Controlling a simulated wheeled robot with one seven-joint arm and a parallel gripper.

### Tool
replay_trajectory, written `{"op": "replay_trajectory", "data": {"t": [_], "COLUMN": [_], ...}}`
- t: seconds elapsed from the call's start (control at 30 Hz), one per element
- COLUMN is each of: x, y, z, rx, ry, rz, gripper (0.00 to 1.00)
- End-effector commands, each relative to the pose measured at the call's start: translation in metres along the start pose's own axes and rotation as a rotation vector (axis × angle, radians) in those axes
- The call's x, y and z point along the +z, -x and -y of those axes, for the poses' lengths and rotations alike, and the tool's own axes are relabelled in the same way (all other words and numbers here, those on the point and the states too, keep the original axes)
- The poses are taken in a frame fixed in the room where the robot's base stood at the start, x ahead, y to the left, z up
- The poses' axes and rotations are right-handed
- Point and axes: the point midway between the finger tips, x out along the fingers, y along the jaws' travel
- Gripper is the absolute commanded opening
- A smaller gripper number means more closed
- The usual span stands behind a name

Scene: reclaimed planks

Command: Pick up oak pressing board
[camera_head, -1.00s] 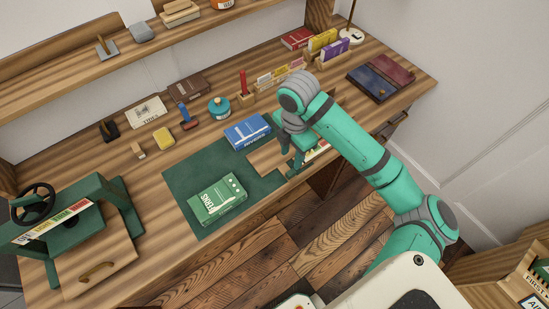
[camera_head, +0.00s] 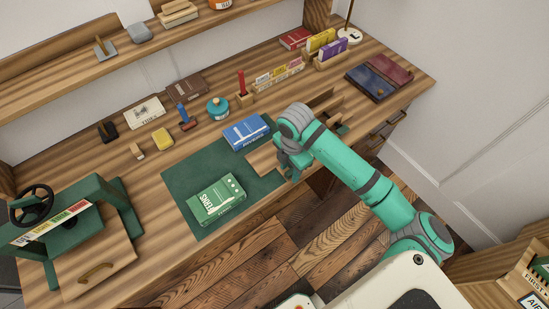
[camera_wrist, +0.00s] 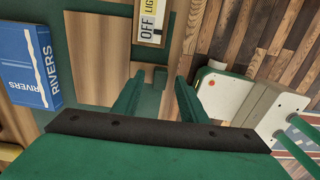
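A flat wooden board, which looks like the oak pressing board (camera_head: 261,159), lies at the right end of the green mat (camera_head: 185,178), beside the blue book (camera_head: 246,131). My arm hides its right part in the head view. In the wrist view the board (camera_wrist: 92,55) lies ahead and left of my gripper (camera_wrist: 157,88). I cannot tell whether a finger touches the board. In the head view my gripper (camera_head: 290,170) is low over the table's front edge.
A green book (camera_head: 216,199) lies on the mat's front part. The blue book (camera_wrist: 30,65) is close left of the board. A green press (camera_head: 75,225) stands at the left. Floor lies below the front edge.

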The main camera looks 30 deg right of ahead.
Motion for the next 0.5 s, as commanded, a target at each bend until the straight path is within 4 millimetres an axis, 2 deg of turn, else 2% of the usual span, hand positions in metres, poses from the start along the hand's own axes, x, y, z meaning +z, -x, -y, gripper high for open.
{"op": "replay_trajectory", "data": {"t": [0.1, 0.27, 0.5], "x": [0.0001, 0.0000, 0.0001], "y": [0.0001, 0.0002, 0.0004], "z": [0.0000, 0.0000, -0.0001], "rx": [0.000, 0.000, 0.000], "ry": [0.000, 0.000, 0.000], "rz": [0.000, 0.000, 0.000], "gripper": [0.39, 0.01, 0.00]}}
